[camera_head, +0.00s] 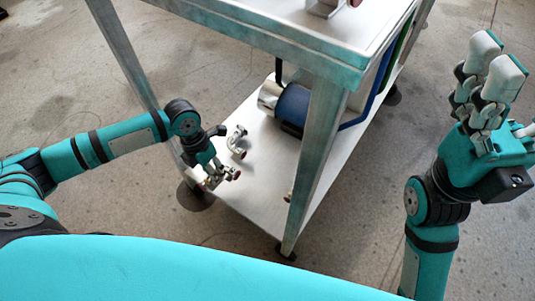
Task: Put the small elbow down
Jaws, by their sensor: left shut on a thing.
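A small metal elbow (238,136) lies on the lower shelf (262,165) of the cart. My left gripper (222,173) is low over the left edge of that shelf, just in front of this elbow. It is shut on a small metal fitting (212,182) with reddish ends, which looks like an elbow. The fingers partly hide the held piece, and I cannot tell whether it touches the shelf.
The cart's upper top (285,22) overhangs the shelf, and a front leg (318,150) stands to the right of my left gripper. A blue and silver motor-like unit (290,103) sits deeper on the shelf. The shelf's middle is bare.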

